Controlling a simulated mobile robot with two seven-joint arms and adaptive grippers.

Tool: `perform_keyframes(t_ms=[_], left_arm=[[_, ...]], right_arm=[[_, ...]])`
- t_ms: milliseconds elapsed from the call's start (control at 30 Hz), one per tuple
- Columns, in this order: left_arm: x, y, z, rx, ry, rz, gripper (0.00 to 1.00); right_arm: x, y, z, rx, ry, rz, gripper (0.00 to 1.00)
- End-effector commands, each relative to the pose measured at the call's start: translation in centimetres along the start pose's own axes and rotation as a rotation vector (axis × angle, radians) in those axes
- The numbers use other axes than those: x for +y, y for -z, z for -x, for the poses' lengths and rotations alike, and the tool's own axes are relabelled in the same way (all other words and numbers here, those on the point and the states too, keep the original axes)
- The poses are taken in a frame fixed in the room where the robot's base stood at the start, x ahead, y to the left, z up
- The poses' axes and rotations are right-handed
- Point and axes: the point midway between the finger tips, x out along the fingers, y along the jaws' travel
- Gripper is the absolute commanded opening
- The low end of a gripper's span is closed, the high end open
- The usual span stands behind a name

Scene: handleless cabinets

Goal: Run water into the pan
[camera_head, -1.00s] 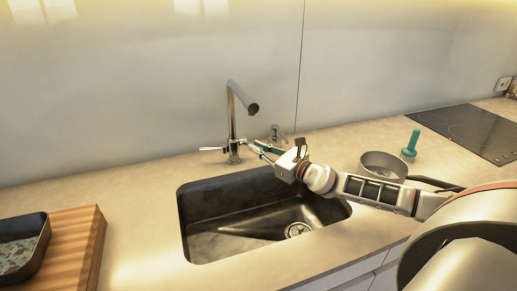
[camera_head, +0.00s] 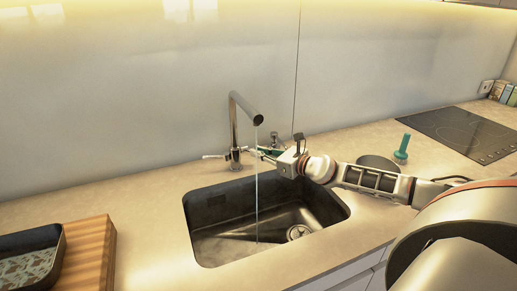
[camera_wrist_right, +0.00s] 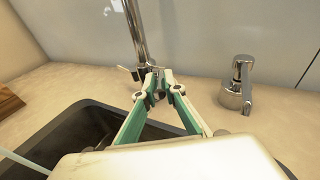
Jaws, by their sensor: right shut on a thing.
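The tap (camera_head: 235,125) stands behind the sink (camera_head: 189,215), and a thin water stream (camera_head: 257,190) falls from its spout into the basin. My right gripper (camera_head: 266,153) is at the tap's right side. In the right wrist view its green fingertips (camera_wrist_right: 159,84) are closed together at the tap's lever, in front of the tap column (camera_wrist_right: 139,35). The pan (camera_head: 377,162) looks like a dark round shape on the counter right of the sink, partly hidden by my right arm. It is not under the stream. My left gripper is out of view.
A soap dispenser (camera_wrist_right: 238,82) stands right of the tap. A teal-green upright object (camera_head: 402,148) is beside the pan, and a dark cooktop (camera_head: 465,130) lies farther right. A wooden board (camera_head: 98,255) with a dark tray (camera_head: 30,258) is at left.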

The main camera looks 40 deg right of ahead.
Motion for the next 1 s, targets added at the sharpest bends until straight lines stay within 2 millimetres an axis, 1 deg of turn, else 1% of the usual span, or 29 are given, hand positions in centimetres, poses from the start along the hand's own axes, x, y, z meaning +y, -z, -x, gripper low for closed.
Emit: perform_keyframes(t_ms=[33,100,433,467,500,533,867,1000], left_arm=[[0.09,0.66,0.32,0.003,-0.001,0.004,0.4],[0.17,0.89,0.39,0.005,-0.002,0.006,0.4],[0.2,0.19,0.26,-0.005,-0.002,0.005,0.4],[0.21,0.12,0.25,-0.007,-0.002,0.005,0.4],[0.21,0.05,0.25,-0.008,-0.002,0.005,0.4],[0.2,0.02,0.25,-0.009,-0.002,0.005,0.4],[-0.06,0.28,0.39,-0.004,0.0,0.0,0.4],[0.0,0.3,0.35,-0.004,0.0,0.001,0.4]], right_arm=[[-0.26,-0.59,0.0,-0.001,0.004,-0.001,0.0],[-0.28,-0.44,-0.01,0.004,0.004,-0.002,0.0],[-0.27,-0.23,-0.04,0.006,0.004,-0.002,0.0],[-0.27,-0.23,-0.04,0.006,0.004,-0.002,0.15],[-0.27,-0.22,-0.03,0.006,0.004,-0.002,0.25],[-0.26,-0.21,-0.03,0.006,0.004,-0.002,0.27],[-0.17,-0.02,0.03,0.009,0.002,-0.004,0.27],[-0.13,0.17,0.57,0.012,0.002,-0.005,0.27]])
